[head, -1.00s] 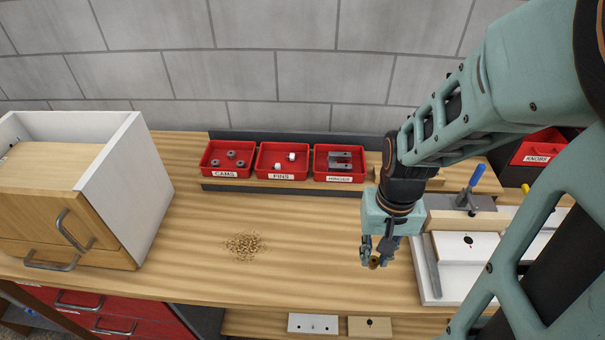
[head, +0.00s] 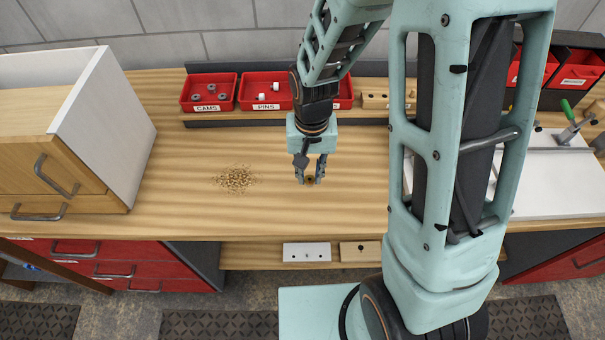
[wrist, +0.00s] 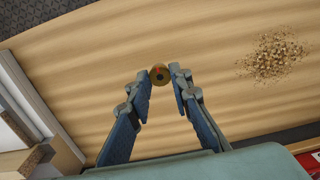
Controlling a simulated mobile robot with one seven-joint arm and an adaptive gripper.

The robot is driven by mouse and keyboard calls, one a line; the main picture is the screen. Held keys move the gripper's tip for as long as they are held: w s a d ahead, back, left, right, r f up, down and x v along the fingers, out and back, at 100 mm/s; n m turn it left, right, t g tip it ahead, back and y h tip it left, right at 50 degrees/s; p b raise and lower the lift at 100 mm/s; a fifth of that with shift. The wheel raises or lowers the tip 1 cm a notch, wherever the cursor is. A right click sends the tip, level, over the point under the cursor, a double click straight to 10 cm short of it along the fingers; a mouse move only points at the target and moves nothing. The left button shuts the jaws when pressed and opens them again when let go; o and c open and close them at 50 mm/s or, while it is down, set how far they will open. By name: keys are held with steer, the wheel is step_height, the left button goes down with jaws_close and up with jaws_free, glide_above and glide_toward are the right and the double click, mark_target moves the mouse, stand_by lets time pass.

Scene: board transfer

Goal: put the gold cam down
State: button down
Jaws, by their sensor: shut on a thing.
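The gold cam (wrist: 159,75) is a small round disc with a dark centre hole and a red mark on it. My gripper (wrist: 161,80) is shut on it, with the cam between the fingertips. In the head view the gripper (head: 310,180) points down at the workbench (head: 350,220), and the cam (head: 310,179) shows small and dark between its fingers. The cam is low over bare wood; I cannot tell whether it touches the bench.
A pile of wood shavings (head: 236,179) lies left of the gripper. Red bins marked CAMS (head: 208,107) and PINS (head: 266,108) stand at the back. A wooden cabinet (head: 60,180) is at the left. Bare bench surrounds the gripper.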

steer(key=shift+w+a+f+b, duration=0.15)
steer(key=shift+a+f, duration=0.15)
steer(key=shift+f, duration=0.15)
steer(key=shift+w+a+f+b, duration=0.15)
steer(key=shift+a+f, duration=0.1)
steer(key=shift+f, duration=0.2)
steer(key=shift+w+a+f+b, duration=0.1)
steer(key=shift+f+b, duration=0.55)
steer(key=shift+f, duration=0.25)
steer(key=shift+w+a+f+b, duration=0.1)
steer(key=shift+f+b, duration=0.5)
steer(key=shift+f, duration=0.25)
steer(key=shift+f, duration=0.1)
steer(key=c, duration=1.8)
jaws_free()
steer(key=shift+o, duration=0.2)
step_height(320, 180, up, 12)
